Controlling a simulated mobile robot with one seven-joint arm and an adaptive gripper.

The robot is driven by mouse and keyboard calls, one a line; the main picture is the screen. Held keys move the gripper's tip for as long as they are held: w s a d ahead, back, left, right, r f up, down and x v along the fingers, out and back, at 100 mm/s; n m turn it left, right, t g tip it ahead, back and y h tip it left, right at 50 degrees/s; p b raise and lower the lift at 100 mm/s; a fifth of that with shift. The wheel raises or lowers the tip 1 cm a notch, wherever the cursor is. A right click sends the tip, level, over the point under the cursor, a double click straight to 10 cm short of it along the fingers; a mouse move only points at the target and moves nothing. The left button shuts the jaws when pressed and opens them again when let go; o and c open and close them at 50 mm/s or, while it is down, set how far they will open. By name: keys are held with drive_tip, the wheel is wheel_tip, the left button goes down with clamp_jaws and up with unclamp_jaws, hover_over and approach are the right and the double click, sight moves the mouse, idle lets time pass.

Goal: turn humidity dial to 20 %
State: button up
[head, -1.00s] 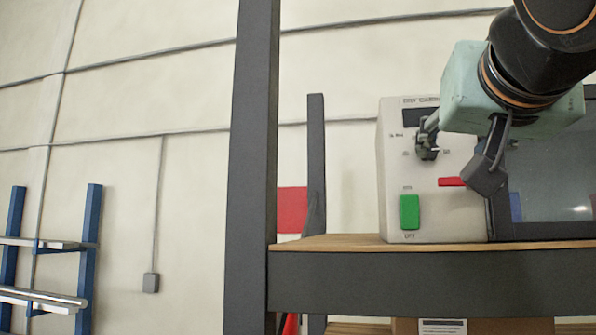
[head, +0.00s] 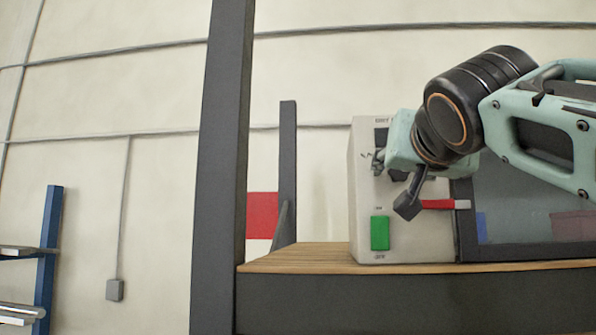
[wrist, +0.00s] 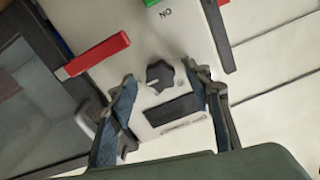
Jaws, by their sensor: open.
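The humidity dial (wrist: 158,77) is a dark knob on the pale control panel, with a small light mark at its lower-left side in the wrist view. My gripper (wrist: 160,76) is open, with one finger on each side of the dial and a visible gap to it. The panel appears turned over in this view. In the head view my gripper (head: 392,183) is in front of the upper panel of the cabinet (head: 362,195) and hides the dial. The scale figures are too small to read.
A dark display (wrist: 173,110) is beside the dial. A red handle (head: 437,204) sits at the glass door's edge, close to my gripper. A green switch (head: 380,232) is lower on the panel. The cabinet stands on a wooden shelf (head: 300,258) with a dark post (head: 222,150) to the left.

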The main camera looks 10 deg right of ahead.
drive_tip(key=shift+w, duration=0.1)
drive_tip(key=shift+c, duration=0.6)
drive_tip(key=c, duration=1)
